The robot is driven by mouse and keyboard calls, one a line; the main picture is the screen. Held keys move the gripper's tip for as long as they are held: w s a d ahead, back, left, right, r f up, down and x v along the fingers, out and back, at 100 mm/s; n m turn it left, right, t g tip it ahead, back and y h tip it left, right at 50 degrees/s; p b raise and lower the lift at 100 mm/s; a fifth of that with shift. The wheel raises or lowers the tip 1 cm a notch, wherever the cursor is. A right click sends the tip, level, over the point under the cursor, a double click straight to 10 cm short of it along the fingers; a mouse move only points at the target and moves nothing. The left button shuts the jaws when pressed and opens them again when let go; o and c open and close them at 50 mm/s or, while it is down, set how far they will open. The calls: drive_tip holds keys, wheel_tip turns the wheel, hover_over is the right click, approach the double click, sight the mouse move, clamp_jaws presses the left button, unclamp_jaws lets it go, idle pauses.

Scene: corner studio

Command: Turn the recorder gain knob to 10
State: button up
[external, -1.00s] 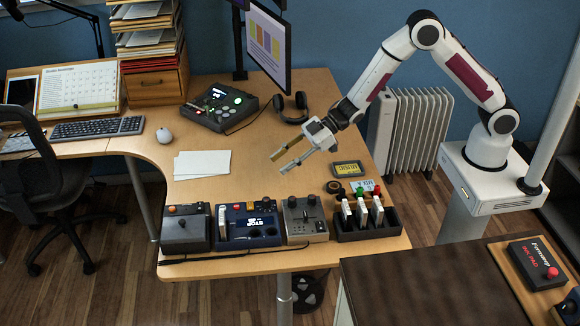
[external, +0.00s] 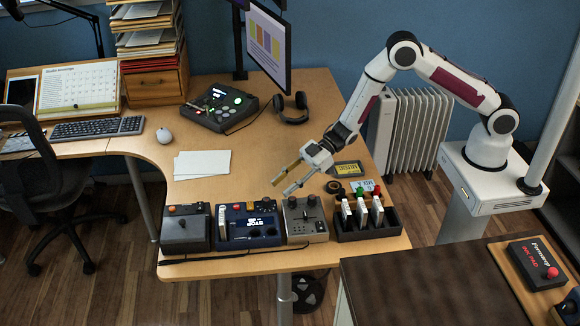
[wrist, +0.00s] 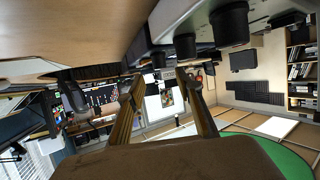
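A grey metal box (external: 306,229) with dark knobs and a small lever on its top stands at the desk's front edge. A blue device (external: 236,241) stands left of it. I cannot tell for sure which of them is the recorder, and no scale or number is readable. My gripper (external: 281,188) is open and empty, tilted down, above and behind the grey box, apart from it. In the wrist view, the open fingers (wrist: 161,76) show with a dark knob (wrist: 230,22) and smaller dark knobs (wrist: 185,45) above them.
A dark box with an orange knob (external: 186,234) stands at the left of the row. A black rack (external: 368,233) with upright cards stands at the right. A yellow-labelled box (external: 348,169) lies near my gripper. The desk's middle right of the papers (external: 202,164) is clear.

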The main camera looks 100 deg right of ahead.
sight(268, 198)
drive_tip(key=shift+w+a, duration=0.1)
drive_tip(key=shift+w, duration=0.05)
drive_tip(key=shift+x, duration=3.75)
clamp_jaws()
